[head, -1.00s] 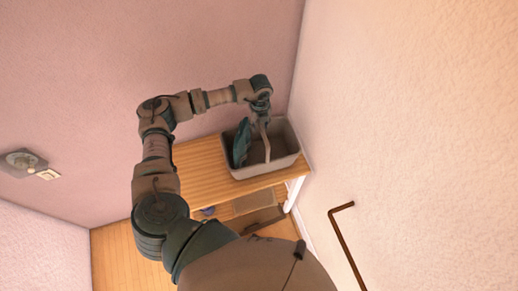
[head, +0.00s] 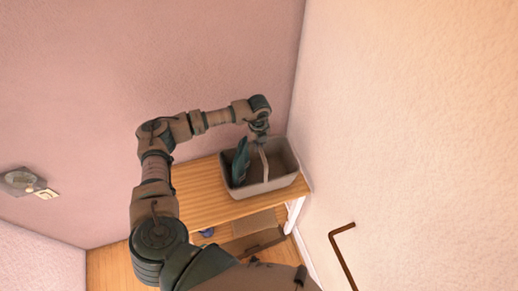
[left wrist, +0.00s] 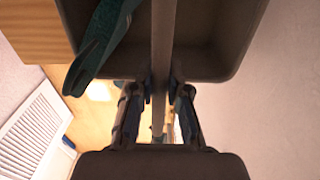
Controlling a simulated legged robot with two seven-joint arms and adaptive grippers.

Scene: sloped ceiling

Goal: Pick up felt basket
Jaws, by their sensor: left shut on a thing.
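The felt basket (head: 277,189) is a grey-brown open bin with a pale strap handle (head: 264,163) across it. It stands on a wooden table against the right wall. It also shows in the left wrist view (left wrist: 222,65), where the handle (left wrist: 163,45) runs between the fingers. My left gripper (head: 260,143) reaches down from above and is shut on this handle; its fingers also show in the left wrist view (left wrist: 161,95). A teal fin-like object (head: 240,162) leans inside the basket. My right gripper is not in view.
The wooden table (head: 196,190) has bare top left of the basket. Below it are a brown mat or box (head: 255,240) and a small blue object (head: 207,232). A brown rail (head: 344,255) is fixed to the right wall. A white vent (left wrist: 35,130) shows in the wrist view.

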